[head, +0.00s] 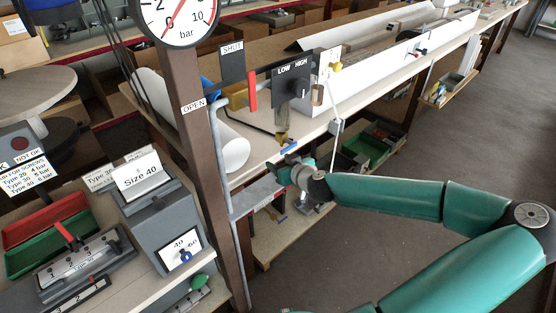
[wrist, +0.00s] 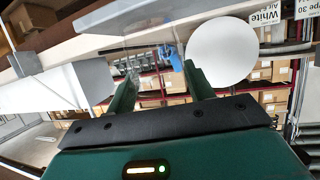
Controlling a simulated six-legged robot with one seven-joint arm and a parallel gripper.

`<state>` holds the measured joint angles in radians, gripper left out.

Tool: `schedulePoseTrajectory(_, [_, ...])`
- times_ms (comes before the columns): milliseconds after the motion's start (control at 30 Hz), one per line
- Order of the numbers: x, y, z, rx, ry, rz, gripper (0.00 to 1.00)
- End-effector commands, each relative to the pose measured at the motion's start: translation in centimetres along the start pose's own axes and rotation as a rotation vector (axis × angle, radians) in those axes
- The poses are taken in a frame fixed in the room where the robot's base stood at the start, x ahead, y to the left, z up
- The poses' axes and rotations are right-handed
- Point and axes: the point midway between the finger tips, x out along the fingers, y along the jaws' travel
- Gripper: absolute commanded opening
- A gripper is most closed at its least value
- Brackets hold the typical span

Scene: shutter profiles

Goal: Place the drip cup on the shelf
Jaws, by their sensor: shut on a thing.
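My gripper (head: 286,171) is beside the brown post, below the brass fitting (head: 282,130) with the small blue handle. In the wrist view its two fingers (wrist: 160,88) stand apart, with a pale, see-through thing between their tips, probably the drip cup (wrist: 146,62). Its outline is hard to make out, and in the head view the gripper mostly hides it. A grey metal shelf (head: 258,194) is fixed to the post, just left of and slightly below the gripper. Its top looks bare where it shows.
A grey pipe (head: 224,150) runs up the post. The LOW/HIGH box (head: 291,80) and a red lever (head: 252,91) are above. A white roll (head: 232,150) lies behind the post. The Size 40 box (head: 165,220) stands at left. The floor at right is open.

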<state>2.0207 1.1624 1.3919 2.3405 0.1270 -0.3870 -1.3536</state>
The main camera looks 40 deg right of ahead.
Motion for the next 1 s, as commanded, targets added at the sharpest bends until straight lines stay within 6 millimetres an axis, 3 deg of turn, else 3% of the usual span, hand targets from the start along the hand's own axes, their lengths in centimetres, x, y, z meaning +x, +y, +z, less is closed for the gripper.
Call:
schedulePoseTrajectory(467, [-0.79, -0.15, 0.81, 0.0, 0.0, 0.001, 0.3])
schedulePoseTrajectory(500, [-0.79, -0.15, 0.81, 0.0, 0.0, 0.001, 0.58])
schedulePoseTrajectory(600, [-0.76, -0.16, 0.79, 0.0, 0.0, 0.001, 0.74])
schedulePoseTrajectory(1000, [-0.49, -0.15, 0.5, -0.001, 0.0, 0.0, 0.74])
